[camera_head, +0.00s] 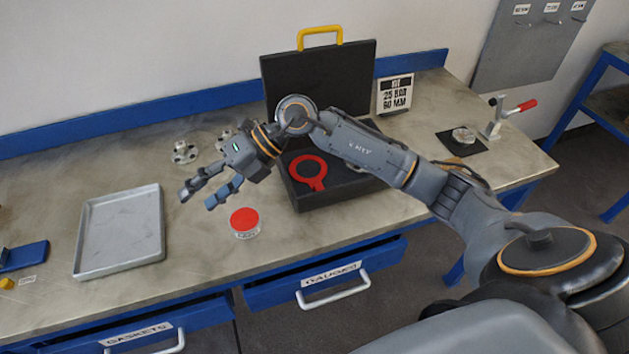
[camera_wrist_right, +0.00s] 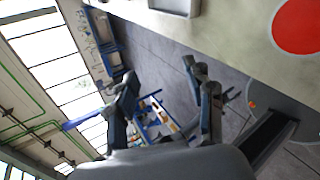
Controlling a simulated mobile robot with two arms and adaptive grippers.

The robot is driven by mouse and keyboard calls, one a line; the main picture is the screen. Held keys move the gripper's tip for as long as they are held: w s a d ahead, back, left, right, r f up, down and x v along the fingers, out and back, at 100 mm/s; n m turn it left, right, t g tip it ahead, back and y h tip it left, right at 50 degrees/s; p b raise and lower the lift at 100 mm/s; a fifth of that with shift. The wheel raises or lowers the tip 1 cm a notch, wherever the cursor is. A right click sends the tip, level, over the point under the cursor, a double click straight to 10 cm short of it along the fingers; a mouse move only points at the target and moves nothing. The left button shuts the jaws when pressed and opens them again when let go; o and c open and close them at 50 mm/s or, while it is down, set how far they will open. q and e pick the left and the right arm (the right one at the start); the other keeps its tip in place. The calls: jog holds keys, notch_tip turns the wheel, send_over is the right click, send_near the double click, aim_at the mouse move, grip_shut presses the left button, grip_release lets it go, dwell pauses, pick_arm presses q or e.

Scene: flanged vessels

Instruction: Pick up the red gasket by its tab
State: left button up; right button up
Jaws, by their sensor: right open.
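The red gasket (camera_head: 315,184) is a flat ring with a short tab pointing toward the front. It lies on the dark insert of an open black case (camera_head: 349,190). My right gripper (camera_head: 198,199) is open and empty, up and to the left of the case, with its fingers pointing left, away from the gasket. In the right wrist view its spread fingers (camera_wrist_right: 165,88) have nothing between them. The gasket cannot be made out for sure in that view. My left gripper is not in view.
A clear jar with a red top (camera_head: 243,221) stands near the front edge, its red top also at upper right in the wrist view (camera_wrist_right: 300,24). A grey tray (camera_head: 121,262) lies left. Metal flanges (camera_head: 184,152) stand behind. A sign (camera_head: 394,94) stands beside the case lid.

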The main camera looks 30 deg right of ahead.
jog(key=w+d+f+h, duration=0.25)
jog(key=d+h, duration=0.35)
jog(key=d, duration=0.6)
jog(key=m+g+h+p, duration=0.2)
jog(key=m+h, duration=0.1)
jog(key=h, duration=0.3)
send_over(319, 186)
notch_tip(319, 186, down, 7)
jog(key=shift+a+r, duration=0.15)
jog(key=shift+r, duration=0.05)
notch_tip(319, 186, down, 5)
jog(key=shift+f+p, duration=0.15)
jog(key=shift+p, duration=0.9)
jog(key=shift+w+f, duration=0.1)
jog(key=shift+f, duration=0.1)
jog(key=c, duration=1.1)
